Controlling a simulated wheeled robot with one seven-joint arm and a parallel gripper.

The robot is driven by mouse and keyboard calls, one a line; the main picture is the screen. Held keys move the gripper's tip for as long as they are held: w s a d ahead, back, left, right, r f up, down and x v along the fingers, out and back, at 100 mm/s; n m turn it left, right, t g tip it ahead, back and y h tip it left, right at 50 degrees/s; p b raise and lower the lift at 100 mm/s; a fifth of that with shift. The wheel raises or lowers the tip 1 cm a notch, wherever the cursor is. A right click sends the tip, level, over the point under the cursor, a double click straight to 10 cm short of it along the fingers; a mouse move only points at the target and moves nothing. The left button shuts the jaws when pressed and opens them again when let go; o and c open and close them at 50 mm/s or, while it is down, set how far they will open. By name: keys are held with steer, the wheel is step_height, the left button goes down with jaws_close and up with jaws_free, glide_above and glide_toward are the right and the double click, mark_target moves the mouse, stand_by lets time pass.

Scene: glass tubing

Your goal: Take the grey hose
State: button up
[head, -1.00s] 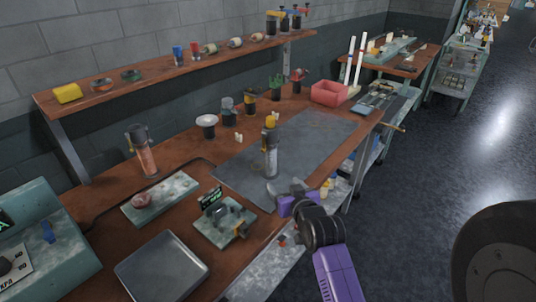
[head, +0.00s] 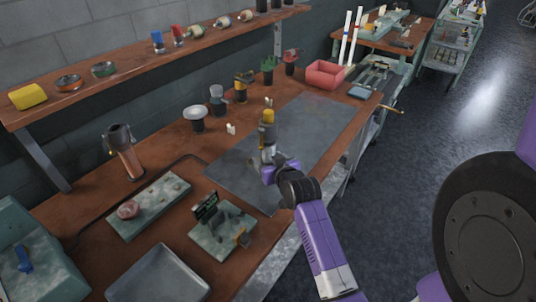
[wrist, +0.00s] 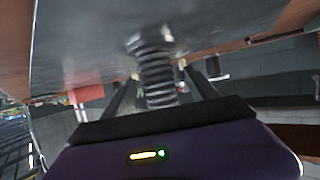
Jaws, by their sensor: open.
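A grey ribbed piece, which looks like the grey hose (wrist: 156,72), stands between the two dark fingers of my gripper (wrist: 160,88) in the wrist view. The fingers are apart, with a gap showing beside it. In the head view, my gripper (head: 268,168) is low over the grey mat (head: 312,128), right at an upright grey thing with a yellow top (head: 267,132). The gripper hides its lower part. I cannot tell whether the fingers touch it.
A small stand (head: 222,228) and a metal tray (head: 158,278) are at the near left. A dark holder (head: 122,150) stands behind them. Jars, cups and a red bin (head: 326,73) line the back. The right part of the mat is clear.

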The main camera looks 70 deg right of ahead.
mark_target(265, 155)
steer(key=shift+x, duration=1.75)
steer(key=shift+r, duration=0.15)
jaws_close()
